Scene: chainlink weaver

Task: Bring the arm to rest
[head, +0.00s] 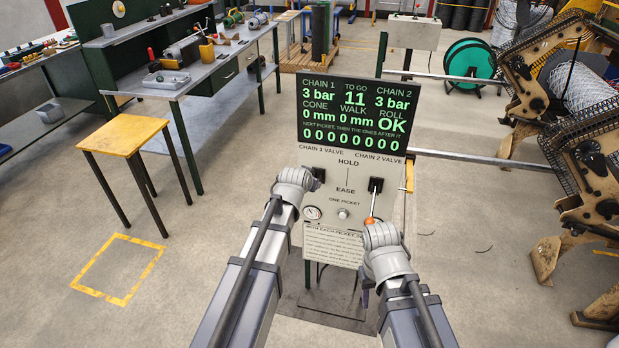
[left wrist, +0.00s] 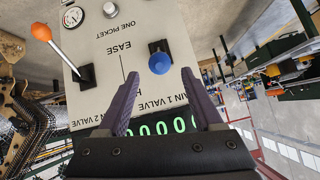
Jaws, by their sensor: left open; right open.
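The control panel (head: 345,160) stands in front of me with two valve levers. The chain 2 lever has an orange knob (head: 370,221) and leans toward EASE; it also shows in the left wrist view (left wrist: 41,31). The chain 1 lever's blue knob (left wrist: 160,63) is hidden behind my left wrist in the head view. My left gripper (left wrist: 160,74) is open, its purple fingers spread either side of the blue knob's line; contact cannot be told. My right gripper (head: 365,292) is open, mostly hidden under its wrist, low before the panel and below the orange knob.
A green-lit display (head: 353,115) tops the panel, reading 3 bar for both chains and roll OK. A yellow-topped stool (head: 124,136) and workbench (head: 200,70) stand left. Brown machinery (head: 580,150) with rails is at right. Floor by the yellow marked square (head: 88,292) is clear.

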